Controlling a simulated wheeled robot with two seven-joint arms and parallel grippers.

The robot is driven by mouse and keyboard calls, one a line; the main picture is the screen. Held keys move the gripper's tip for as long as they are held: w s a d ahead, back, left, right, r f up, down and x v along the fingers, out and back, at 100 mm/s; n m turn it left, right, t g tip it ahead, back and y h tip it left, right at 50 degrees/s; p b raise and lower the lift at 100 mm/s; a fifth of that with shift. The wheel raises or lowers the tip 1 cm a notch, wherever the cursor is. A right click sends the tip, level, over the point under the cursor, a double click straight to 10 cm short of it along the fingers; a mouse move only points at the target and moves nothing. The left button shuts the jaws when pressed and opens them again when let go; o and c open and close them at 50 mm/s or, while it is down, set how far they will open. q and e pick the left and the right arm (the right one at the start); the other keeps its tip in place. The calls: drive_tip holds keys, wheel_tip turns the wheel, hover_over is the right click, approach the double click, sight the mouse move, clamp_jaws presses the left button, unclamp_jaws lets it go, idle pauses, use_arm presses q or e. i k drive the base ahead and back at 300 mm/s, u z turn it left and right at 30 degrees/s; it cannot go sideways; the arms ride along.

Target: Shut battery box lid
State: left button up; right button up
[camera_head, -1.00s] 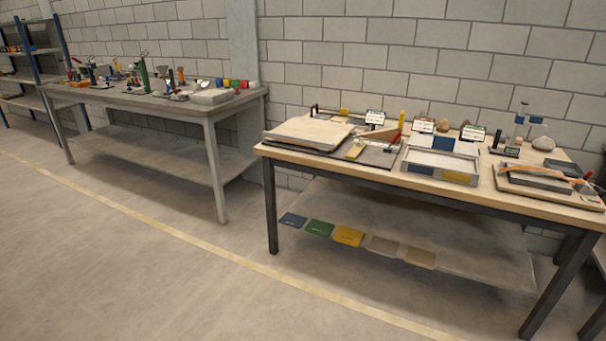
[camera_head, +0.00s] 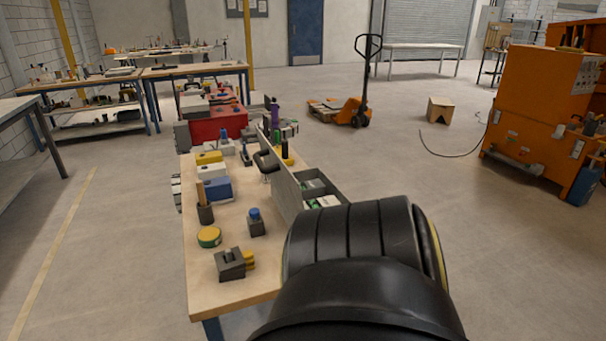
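A long grey box (camera_head: 333,183) sits along the right side of the wooden table. Its compartments are open and hold a few green and white items. A flat grey panel (camera_head: 281,180) stands upright along its left edge. It looks like the raised lid, but I cannot be sure that this is the battery box. The near end of the box is hidden behind a large black part of my own arm at the bottom right. Neither of my grippers is in view.
On the wooden table (camera_head: 220,280) stand a dark block (camera_head: 230,264), a yellow-topped tin (camera_head: 209,237), a blue-capped pot (camera_head: 256,222) and a blue box (camera_head: 217,189). A red case (camera_head: 218,124) is at the far end. An orange pallet jack (camera_head: 353,108) and an orange cabinet (camera_head: 540,120) stand beyond open floor.

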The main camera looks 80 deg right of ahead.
sight(289, 188)
drive_tip(key=z, duration=2.6)
drive_tip(key=k, duration=0.9)
drive_tip(key=u, duration=0.9)
drive_tip(key=i, duration=0.9)
drive_tip(key=z, duration=0.35)
